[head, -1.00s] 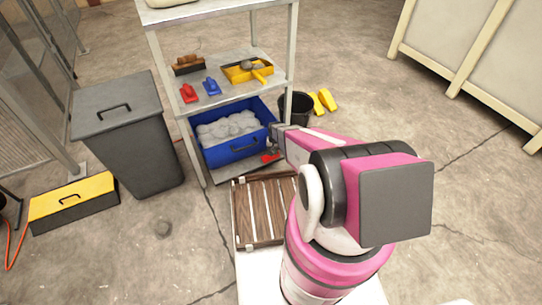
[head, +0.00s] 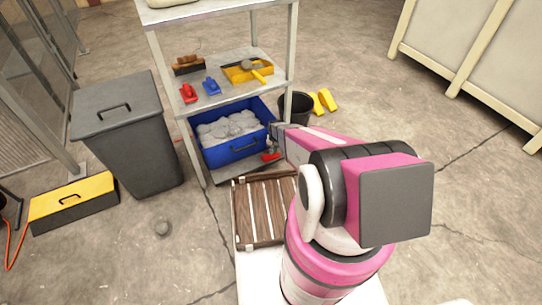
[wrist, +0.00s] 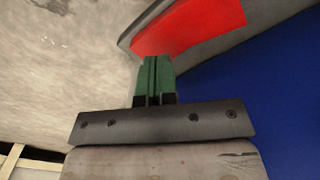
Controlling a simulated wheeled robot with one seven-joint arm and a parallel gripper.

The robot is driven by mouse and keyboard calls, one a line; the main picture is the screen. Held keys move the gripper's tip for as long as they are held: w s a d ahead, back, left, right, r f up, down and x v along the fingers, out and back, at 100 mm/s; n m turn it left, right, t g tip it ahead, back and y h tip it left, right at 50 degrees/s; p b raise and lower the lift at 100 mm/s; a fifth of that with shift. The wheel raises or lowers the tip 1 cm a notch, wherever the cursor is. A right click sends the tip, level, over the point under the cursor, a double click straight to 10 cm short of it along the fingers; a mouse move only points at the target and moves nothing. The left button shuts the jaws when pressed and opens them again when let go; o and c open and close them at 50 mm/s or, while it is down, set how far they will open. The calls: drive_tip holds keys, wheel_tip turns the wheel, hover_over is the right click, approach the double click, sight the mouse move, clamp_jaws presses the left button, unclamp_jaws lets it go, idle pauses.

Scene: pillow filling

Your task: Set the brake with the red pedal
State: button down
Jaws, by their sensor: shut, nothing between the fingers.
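The red pedal (head: 270,156) is at the lower front right of the grey shelf cart (head: 200,150), just below the blue bin. In the wrist view a flat red surface (wrist: 190,25), which looks like the pedal, lies on a grey bar just beyond my fingers. My gripper (wrist: 155,62) is shut and empty, its green fingertips pressed together close to the lower edge of the red surface. I cannot tell whether they touch it. In the head view my gripper (head: 271,146) is small, partly hidden by my arm, and right by the pedal.
The blue bin (head: 238,151) with white filling sits on the cart's low shelf. A black bucket (head: 296,107) stands right of the cart and a grey lidded bin (head: 135,140) stands left. The floor between is clear.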

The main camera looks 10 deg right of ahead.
drive_tip(key=shift+r, duration=2.6)
drive_tip(key=shift+r, duration=0.1)
drive_tip(key=s+r, duration=0.7)
drive_tip(key=r, duration=0.4)
drive_tip(key=s+r+n, duration=0.1)
drive_tip(key=s+r, duration=0.6)
drive_tip(key=r, duration=0.5)
drive_tip(key=s+r+n, duration=0.1)
drive_tip(key=s+r, duration=0.6)
drive_tip(key=r, duration=0.5)
drive_tip(key=shift+s+r, duration=0.2)
